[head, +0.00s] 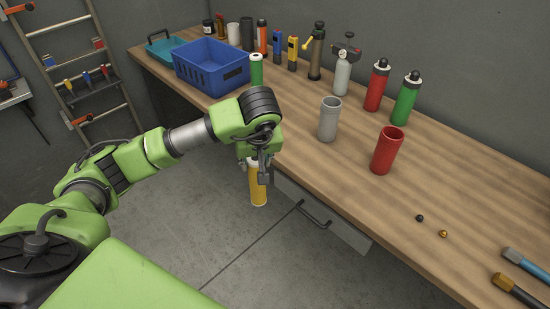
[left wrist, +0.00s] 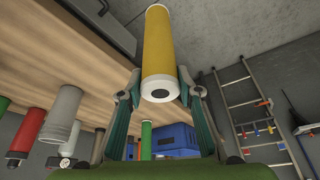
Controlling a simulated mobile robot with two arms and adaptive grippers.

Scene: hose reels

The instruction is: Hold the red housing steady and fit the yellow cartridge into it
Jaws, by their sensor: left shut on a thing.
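The red housing (head: 386,152), an open-topped cylinder, stands upright on the wooden bench, right of centre in the head view. Nothing holds it. My left gripper (head: 258,172) is shut on the yellow cartridge (head: 258,190) near its white upper end. The cartridge hangs nearly upright beyond the bench's front edge, over the floor, well left of the housing and apart from it. In the left wrist view the yellow cartridge (left wrist: 158,50) sits between the two fingers, its white end with a dark centre facing the camera. My right gripper is not in view.
A grey open cylinder (head: 329,119) stands left of the housing. Red (head: 377,86) and green (head: 405,100) bottles stand behind. A blue basket (head: 211,68) is at the far left. Small caps (head: 443,234) and handled tools (head: 520,292) lie at right.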

